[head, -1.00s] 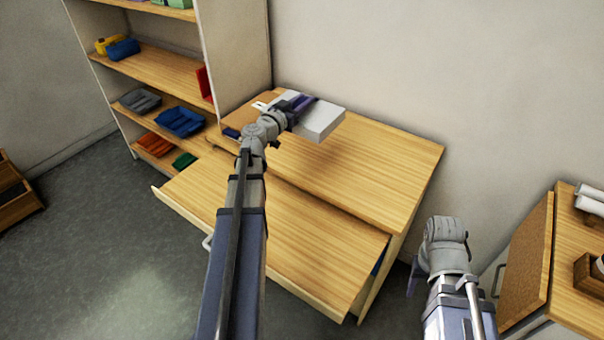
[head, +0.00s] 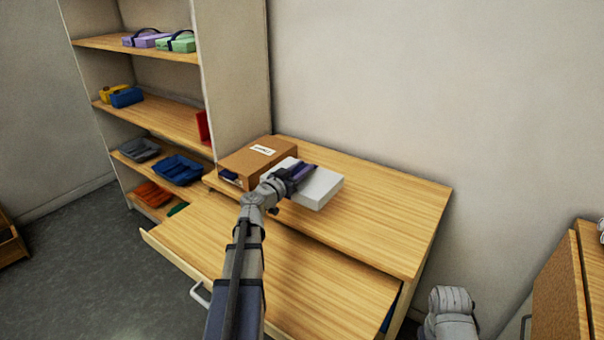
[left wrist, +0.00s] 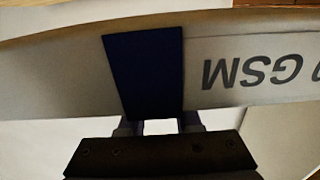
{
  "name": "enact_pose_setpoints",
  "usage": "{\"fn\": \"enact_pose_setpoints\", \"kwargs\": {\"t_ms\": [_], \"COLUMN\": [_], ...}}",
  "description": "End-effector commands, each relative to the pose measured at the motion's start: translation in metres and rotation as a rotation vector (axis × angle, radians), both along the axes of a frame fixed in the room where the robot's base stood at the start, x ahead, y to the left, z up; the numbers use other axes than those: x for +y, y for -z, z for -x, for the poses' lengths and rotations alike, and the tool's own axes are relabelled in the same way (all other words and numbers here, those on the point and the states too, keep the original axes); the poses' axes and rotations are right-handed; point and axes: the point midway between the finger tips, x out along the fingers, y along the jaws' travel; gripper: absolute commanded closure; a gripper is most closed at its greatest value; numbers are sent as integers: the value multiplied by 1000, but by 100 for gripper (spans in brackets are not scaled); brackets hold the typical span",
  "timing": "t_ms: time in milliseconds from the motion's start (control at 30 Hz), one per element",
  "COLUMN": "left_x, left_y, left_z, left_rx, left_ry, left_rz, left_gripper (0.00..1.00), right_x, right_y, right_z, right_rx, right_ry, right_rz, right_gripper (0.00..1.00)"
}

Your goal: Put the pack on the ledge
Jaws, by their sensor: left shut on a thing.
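The pack (head: 322,190) is a flat white block over the upper desk top, right of a brown box. My left gripper (head: 298,175) is shut on it. In the left wrist view the pack (left wrist: 225,75) fills the middle, with dark "GSM" lettering and a dark blue strip in front of the left gripper (left wrist: 159,125). I cannot tell whether the pack touches the wood. I cannot tell for sure which surface is the ledge; the upper desk top (head: 385,205) is a raised wooden surface. My right gripper is out of view; only part of its arm shows at the lower right.
The brown box (head: 250,160) with a white label stands at the desk's back left. A wide wooden drawer or lower board (head: 260,265) juts out in front. A shelf unit (head: 160,115) with coloured packs and trays stands left. The desk top's right half is clear.

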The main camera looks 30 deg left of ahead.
Motion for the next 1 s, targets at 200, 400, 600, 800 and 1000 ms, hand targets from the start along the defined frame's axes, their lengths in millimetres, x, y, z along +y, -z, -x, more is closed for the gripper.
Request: {"fn": "enact_pose_setpoints", "kwargs": {"t_ms": [200,400,600,800,1000], "left_x": [0,0,0,0,0], "left_y": [30,30,42,64,68], "left_z": [0,0,0,0,0], "left_rx": [-2,-2,-2,-2,-2], "left_ry": [0,0,0,0,0], "left_rz": [2,2,2,2,2], "left_gripper": [100,100,100,100,100], "right_x": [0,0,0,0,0], "right_y": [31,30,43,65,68], "right_z": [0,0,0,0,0], "right_rx": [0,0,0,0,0], "right_ry": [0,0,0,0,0], "right_rz": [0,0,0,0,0], "right_gripper": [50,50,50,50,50]}}
